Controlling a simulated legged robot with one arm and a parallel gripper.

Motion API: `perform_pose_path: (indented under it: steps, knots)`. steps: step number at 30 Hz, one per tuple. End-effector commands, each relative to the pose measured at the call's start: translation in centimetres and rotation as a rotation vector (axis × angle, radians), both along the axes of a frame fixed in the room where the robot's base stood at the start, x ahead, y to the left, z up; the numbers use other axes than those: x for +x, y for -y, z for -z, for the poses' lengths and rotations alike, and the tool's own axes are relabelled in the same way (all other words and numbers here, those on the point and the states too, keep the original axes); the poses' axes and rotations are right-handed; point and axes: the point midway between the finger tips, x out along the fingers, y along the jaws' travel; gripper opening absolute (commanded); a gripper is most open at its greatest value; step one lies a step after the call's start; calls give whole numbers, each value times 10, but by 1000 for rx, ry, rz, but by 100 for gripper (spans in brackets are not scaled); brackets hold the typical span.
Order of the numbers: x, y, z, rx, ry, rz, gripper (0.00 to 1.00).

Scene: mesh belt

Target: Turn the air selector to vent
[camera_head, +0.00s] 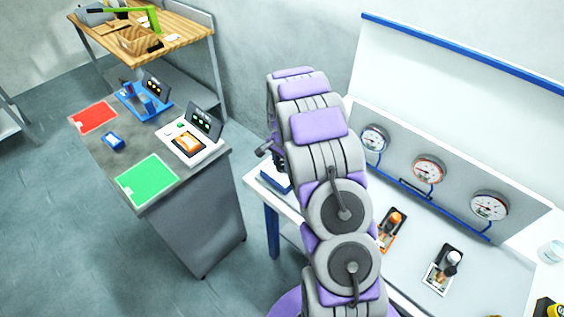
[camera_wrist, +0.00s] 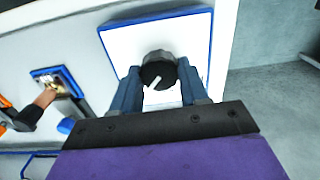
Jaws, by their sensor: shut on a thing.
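The air selector is a black round knob (camera_wrist: 158,70) with a white pointer mark, on a white plate with a blue border (camera_wrist: 203,30) in the wrist view. No label on the plate can be read. My gripper (camera_wrist: 160,76) has one grey-blue finger on each side of the knob and is shut on it. In the head view, my gripper (camera_head: 266,149) shows only as a dark shape beside my arm, above a blue-edged unit (camera_head: 275,178). My arm hides part of that area, and the knob cannot be made out there.
Several gauges (camera_head: 429,170) and a blue rail line the panel behind. A grey cabinet (camera_head: 195,215) with coloured mats stands left, across a floor gap.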

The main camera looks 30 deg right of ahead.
Motion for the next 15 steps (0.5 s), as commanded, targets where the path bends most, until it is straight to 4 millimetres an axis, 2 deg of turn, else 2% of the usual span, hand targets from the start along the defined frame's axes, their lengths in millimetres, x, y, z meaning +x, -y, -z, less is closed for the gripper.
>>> perform_pose_path:
  steps: [15]
  knots:
    - [4, 1, -3, -3, 12, 40, 14]
